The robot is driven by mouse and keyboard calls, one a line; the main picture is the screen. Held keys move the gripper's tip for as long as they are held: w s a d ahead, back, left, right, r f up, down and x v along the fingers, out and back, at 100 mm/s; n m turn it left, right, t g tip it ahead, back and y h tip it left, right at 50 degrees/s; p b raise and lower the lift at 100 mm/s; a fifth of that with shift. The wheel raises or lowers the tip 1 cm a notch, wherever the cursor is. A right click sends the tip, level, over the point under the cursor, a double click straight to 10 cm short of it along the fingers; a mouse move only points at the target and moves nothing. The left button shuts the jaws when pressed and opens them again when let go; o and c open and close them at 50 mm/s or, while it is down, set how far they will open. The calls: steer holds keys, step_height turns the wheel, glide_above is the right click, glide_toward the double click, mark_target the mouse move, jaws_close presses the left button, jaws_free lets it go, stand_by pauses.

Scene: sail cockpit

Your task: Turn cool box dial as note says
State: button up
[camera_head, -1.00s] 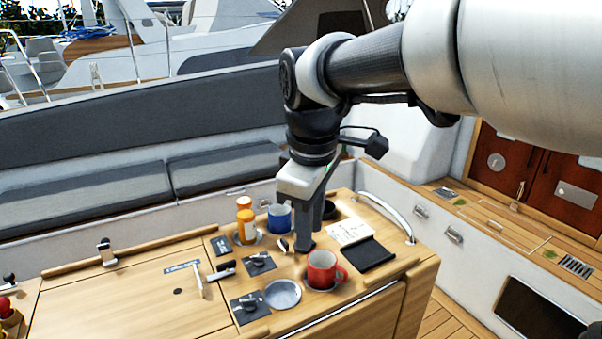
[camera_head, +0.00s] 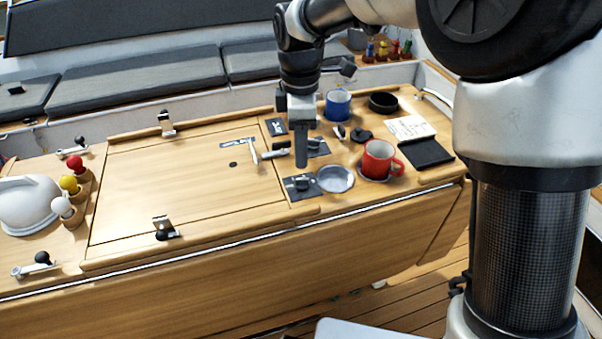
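The note (camera_head: 411,128) is a white sheet with dark marks, too small to read, at the table's right end. A second dark dial plate (camera_head: 319,144) with a knob is partly hidden behind my gripper. I cannot tell which is the cool box dial. My gripper (camera_head: 302,164) points down in front of these plates, its fingers seen as one narrow dark bar. I cannot tell whether it touches anything.
A small lever (camera_head: 254,152) and black handle (camera_head: 275,153) are left.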

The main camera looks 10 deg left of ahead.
mark_target(301, 179)
step_height(301, 179, down, 8)
steer(key=shift+r, duration=0.25)
jaws_close()
